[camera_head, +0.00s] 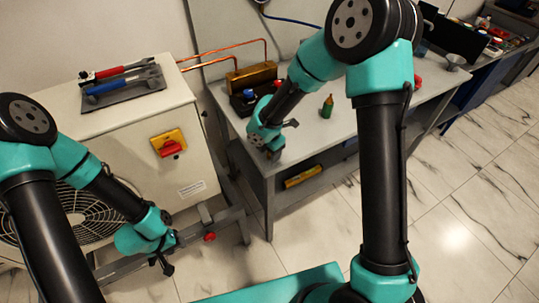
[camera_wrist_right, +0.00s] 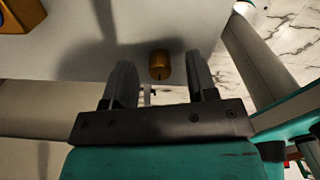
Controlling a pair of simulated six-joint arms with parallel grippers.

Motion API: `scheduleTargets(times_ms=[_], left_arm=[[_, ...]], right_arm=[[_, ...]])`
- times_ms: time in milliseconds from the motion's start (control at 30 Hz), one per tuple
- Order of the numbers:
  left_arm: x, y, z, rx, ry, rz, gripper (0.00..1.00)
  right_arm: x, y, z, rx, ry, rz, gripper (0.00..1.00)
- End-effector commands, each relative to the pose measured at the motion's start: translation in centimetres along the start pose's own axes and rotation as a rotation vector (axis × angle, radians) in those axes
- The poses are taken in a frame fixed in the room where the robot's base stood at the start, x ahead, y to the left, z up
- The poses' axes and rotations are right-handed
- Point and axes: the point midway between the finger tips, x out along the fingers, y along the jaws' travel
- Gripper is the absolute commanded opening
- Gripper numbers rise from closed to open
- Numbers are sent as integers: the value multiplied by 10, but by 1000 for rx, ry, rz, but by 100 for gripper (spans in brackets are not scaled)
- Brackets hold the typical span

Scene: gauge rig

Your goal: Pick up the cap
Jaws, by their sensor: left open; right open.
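A small brass-coloured cap (camera_wrist_right: 160,64) shows in the right wrist view, on the grey bench top. It lies between and a little beyond the two fingers of my right gripper (camera_head: 284,140), with a gap on each side. The gripper is open and empty, low over the bench's front edge in the head view. I cannot make out the cap in the head view, where the right arm and gripper cover part of the bench. My left gripper (camera_head: 168,254) is open and empty, in front of the fan unit.
The grey bench (camera_head: 325,133) carries a brass block (camera_head: 251,77), a black holder with bottles and a green bottle (camera_head: 327,107). A cream fan unit (camera_head: 155,128) with a red switch (camera_head: 170,148) stands left, with red and blue tools on top. Copper pipes run behind.

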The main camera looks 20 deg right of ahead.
Motion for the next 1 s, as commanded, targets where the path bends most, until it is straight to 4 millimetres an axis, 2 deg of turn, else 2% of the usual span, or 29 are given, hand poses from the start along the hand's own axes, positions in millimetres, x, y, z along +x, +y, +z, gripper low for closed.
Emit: scheduleTargets(times_ms=[100, 567, 1000], left_arm=[[0, 0, 0, 0, 0, 0, 43], [0, 0, 0, 0, 0, 0, 43], [0, 0, 0, 0, 0, 0, 43]], right_arm=[[7, 0, 0, 0, 1, 0, 52], [7, 0, 0, 0, 0, 1, 52], [7, 0, 0, 0, 0, 1, 10]])
